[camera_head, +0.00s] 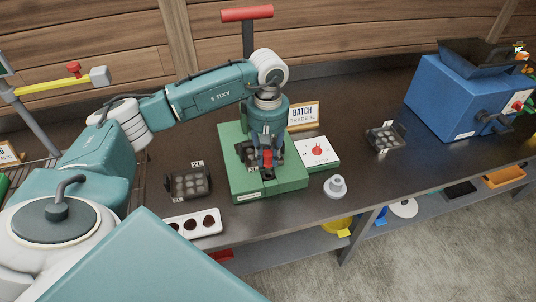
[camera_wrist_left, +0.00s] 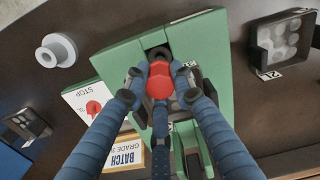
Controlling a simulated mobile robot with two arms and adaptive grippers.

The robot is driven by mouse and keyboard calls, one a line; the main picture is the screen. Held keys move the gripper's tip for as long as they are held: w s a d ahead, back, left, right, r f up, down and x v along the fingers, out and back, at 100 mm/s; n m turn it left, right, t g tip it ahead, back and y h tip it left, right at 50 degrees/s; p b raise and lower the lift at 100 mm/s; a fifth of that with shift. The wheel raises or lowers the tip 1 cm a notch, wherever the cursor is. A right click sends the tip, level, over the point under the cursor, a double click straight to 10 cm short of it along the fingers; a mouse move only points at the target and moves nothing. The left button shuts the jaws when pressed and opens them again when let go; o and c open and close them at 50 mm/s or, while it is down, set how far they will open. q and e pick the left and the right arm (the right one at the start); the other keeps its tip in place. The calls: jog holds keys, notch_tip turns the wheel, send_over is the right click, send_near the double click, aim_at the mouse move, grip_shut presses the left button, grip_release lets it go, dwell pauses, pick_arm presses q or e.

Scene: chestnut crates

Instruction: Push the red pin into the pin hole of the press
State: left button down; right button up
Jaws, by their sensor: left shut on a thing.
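The green press (camera_head: 285,182) stands on the dark bench and also fills the middle of the left wrist view (camera_wrist_left: 208,35). Its red T-handle (camera_head: 247,14) rises behind my arm. My left gripper (camera_head: 267,158) is over the front of the press, pointing down. In the left wrist view its blue fingers (camera_wrist_left: 155,85) are closed around the red pin (camera_wrist_left: 160,82). A dark opening (camera_wrist_left: 156,50) in the press shows just beyond the pin; I cannot tell whether the pin's tip is in it. My right gripper is not in view.
A dark tray (camera_head: 171,188) and a white block with dark round holes (camera_head: 214,228) lie left of the press. A STOP card with a red button (camera_head: 330,162), a grey flanged part (camera_head: 335,191) and another tray (camera_head: 397,134) lie right. A blue machine (camera_head: 440,100) stands far right.

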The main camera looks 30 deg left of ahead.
aim_at(268, 163)
pick_arm(q)
jog(key=shift+b, duration=0.55)
dwell(1.4)
jog(key=shift+f+b, duration=1.55)
jog(key=shift+f, duration=0.35)
jog(key=c, duration=1.4)
grip_release()
jog(key=shift+o, duration=0.2)
notch_tip(268, 163, up, 12)
